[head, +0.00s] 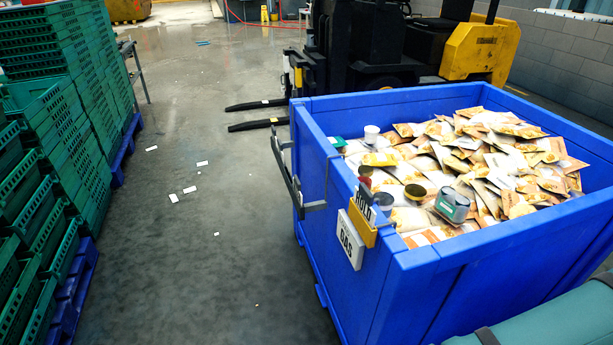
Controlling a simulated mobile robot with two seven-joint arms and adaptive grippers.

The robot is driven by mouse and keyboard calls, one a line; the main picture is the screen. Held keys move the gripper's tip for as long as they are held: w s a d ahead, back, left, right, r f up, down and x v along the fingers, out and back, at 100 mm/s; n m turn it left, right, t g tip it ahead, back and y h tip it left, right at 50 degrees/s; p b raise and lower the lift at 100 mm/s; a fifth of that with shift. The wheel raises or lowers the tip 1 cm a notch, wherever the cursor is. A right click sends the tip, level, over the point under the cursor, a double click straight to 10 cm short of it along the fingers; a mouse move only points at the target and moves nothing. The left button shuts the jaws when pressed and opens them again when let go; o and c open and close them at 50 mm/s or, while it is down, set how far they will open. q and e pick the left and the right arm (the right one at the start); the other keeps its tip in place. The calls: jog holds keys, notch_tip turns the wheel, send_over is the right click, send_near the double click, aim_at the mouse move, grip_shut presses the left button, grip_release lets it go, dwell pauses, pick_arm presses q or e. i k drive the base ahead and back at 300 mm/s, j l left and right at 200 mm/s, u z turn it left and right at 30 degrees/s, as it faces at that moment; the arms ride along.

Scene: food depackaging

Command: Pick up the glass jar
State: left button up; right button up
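Several small containers lie among the packets along the left side inside the blue bin (335,230). A small reddish jar-like container (365,172) stands near the bin's left wall and is partly hidden by it. It may be the glass jar, but it is too small to be sure of glass. Beside it are a dark-topped round container (383,200), an open-looking tin (415,192) and a grey-green tin (452,205). A pale round container (371,133) stands farther back. Neither of my grippers is in view.
Many paper-like packets (510,165) fill the bin. A dark metal bracket (288,175) and signs (350,240) hang on its left wall. Stacked green crates (60,110) stand at left, a forklift (370,50) behind. The floor between is mostly clear, with scattered white scraps.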

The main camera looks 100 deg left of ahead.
aim_at(365, 174)
jog(key=u, duration=2.9)
jog(key=i+j, duration=0.2)
jog(key=j, duration=0.2)
jog(key=i+j, duration=0.2)
jog(key=j, duration=0.2)
jog(key=i+j, duration=0.2)
jog(key=j, duration=0.2)
